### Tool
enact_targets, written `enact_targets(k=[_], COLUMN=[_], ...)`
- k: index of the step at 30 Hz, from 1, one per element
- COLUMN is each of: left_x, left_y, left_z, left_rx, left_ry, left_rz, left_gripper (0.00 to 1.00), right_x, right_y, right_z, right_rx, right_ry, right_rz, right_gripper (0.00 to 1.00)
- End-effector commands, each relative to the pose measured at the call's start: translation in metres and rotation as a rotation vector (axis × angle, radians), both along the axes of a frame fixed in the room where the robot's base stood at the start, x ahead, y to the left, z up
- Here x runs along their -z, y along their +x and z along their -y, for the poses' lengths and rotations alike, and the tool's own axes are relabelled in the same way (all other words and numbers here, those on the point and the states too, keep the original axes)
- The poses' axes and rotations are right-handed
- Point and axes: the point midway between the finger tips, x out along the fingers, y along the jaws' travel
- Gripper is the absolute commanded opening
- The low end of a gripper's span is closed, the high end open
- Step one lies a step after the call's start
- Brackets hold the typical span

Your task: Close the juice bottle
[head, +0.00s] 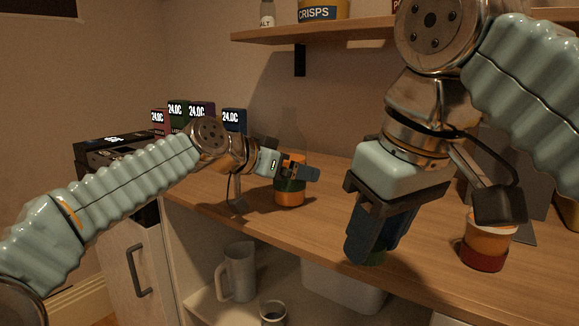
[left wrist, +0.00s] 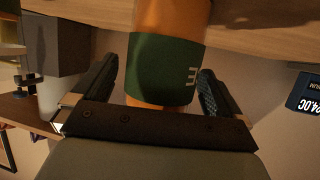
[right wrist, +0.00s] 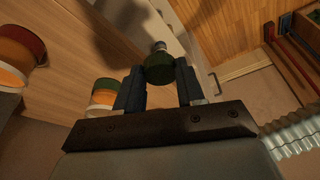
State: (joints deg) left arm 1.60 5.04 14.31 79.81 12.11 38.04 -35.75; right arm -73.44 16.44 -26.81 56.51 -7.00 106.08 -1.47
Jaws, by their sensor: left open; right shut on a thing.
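The juice bottle (head: 290,192) stands upright on the wooden counter, orange with a green label and a faint clear upper part. My left gripper (head: 302,170) is at the bottle; in the left wrist view the bottle (left wrist: 166,70) lies between its open fingers (left wrist: 155,95), with gaps at both sides. My right gripper (head: 370,250) points down near the counter's front edge, right of the bottle.
An orange and red tub (head: 485,245) stands on the counter to the right of my right gripper. Several dark boxes (head: 235,121) stand behind my left arm. A shelf (head: 365,40) hangs above. A pitcher (head: 238,272) and a white bin (head: 340,288) sit below the counter.

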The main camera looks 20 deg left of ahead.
Motion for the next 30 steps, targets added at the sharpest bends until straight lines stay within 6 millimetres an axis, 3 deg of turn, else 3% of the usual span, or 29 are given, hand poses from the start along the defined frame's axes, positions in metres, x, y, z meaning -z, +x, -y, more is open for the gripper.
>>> enact_targets(k=[3, 18, 26, 30], left_x=[0.000, -0.001, -0.005, -0.018], left_y=[0.000, 0.000, 0.000, 0.000], left_z=[0.000, 0.000, 0.000, 0.000], left_rx=[0.000, -0.001, 0.000, 0.000], left_ry=[0.000, 0.000, 0.000, 0.000], left_rz=[0.000, 0.002, 0.002, 0.005], left_gripper=[0.97, 0.23, 0.23, 0.23], right_x=[0.000, 0.000, -0.001, -0.006], right_y=[0.000, 0.000, 0.000, 0.000], right_z=[0.000, 0.000, 0.000, 0.000], right_rx=[0.000, 0.000, 0.000, 0.000], right_ry=[0.000, 0.000, 0.000, 0.000], right_rz=[0.000, 0.000, 0.000, 0.000], right_gripper=[0.10, 0.10, 0.10, 0.10])
